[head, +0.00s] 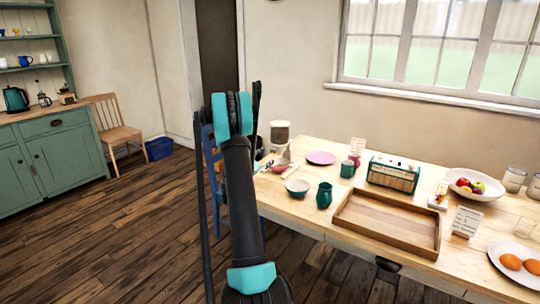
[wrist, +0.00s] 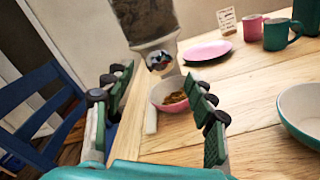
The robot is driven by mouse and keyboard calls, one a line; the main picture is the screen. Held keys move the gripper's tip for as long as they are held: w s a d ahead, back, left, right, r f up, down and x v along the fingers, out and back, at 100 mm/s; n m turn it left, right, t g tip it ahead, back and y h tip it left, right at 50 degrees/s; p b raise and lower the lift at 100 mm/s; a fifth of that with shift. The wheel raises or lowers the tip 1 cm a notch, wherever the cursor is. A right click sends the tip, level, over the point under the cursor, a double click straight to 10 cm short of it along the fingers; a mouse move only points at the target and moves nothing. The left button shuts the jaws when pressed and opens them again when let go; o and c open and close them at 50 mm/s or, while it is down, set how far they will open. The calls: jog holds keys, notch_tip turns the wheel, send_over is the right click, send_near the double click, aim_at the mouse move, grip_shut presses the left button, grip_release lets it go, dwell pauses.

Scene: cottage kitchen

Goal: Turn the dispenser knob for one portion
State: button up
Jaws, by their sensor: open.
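The dispenser (head: 280,135) stands at the left end of the wooden table, with a clear hopper and a pale lower body. In the wrist view the dispenser body (wrist: 160,45) is tilted in the picture, with a round, shiny knob (wrist: 159,62) on its front. A pink bowl (wrist: 163,92) with brown bits in it sits below the knob. My gripper (wrist: 162,97) is open and empty, its two fingers to either side of the bowl and knob in the picture, apart from the knob. In the head view my arm hides the gripper's fingers.
A pink plate (wrist: 208,50), a pink mug (wrist: 253,27) and a teal mug (wrist: 281,34) stand behind. A pale bowl (wrist: 304,112) is at right. A blue chair (wrist: 45,105) is close on the left. A wooden tray (head: 390,221) and radio (head: 394,173) are farther right.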

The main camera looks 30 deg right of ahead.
jog(key=v, duration=0.7)
jog(key=shift+a, duration=0.1)
jog(key=n, duration=0.5)
send_near(273, 152)
jog(key=x, duration=0.8)
jog(key=shift+w+d+r, duration=0.15)
jog(key=shift+w+d, duration=0.1)
jog(key=shift+c, duration=0.6)
jog(key=c, duration=1)
jog(key=shift+m, duration=2.4)
jog(key=shift+c, duration=0.2)
